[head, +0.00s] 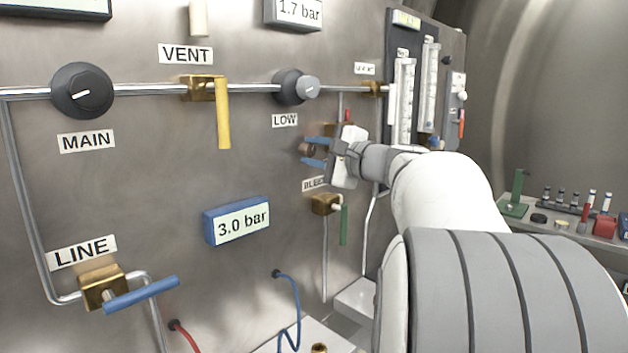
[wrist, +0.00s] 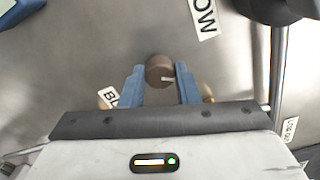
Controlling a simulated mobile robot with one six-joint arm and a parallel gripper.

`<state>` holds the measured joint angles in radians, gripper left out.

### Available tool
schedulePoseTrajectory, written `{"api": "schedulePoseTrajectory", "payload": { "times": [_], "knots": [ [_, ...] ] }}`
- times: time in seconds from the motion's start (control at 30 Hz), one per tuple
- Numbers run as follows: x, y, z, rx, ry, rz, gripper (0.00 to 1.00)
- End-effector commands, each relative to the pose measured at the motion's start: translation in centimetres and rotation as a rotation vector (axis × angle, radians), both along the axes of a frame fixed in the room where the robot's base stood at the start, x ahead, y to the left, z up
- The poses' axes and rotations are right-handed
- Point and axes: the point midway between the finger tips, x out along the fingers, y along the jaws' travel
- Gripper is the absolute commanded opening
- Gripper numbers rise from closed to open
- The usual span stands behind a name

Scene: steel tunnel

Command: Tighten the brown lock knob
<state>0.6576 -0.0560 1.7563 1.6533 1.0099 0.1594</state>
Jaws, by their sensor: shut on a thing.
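The brown lock knob (wrist: 158,68) is a small round knob with a pale line mark, set on the steel panel. In the head view the knob (head: 306,149) shows just left of my fingers, partly hidden by them. My gripper (wrist: 160,76) has its two blue fingers on either side of the knob, shut on it. In the head view my gripper (head: 309,151) reaches in from the right, below the LOW label (head: 285,120) and above the BLEED label (head: 314,184).
The black LOW knob (head: 296,87) and its pipe run above my gripper. A brass valve with a green lever (head: 344,225) sits just below. Flow tubes (head: 404,95) stand to the right. Panel space left of the gripper, above the 3.0 bar display (head: 237,222), is clear.

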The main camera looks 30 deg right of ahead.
Motion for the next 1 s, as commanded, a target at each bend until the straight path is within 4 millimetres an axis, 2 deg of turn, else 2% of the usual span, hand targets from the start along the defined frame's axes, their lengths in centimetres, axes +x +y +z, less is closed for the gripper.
{"api": "schedulePoseTrajectory", "payload": {
  "times": [0.03, 0.5, 1.0],
  "knots": [
    [0.01, 0.01, -1.05, -0.045, -0.017, 0.001, 0.06],
    [0.03, -0.02, -0.58, -0.381, -0.136, 0.001, 0.06],
    [0.05, -0.01, -0.17, -0.494, -0.176, 0.003, 0.06]
  ]
}}
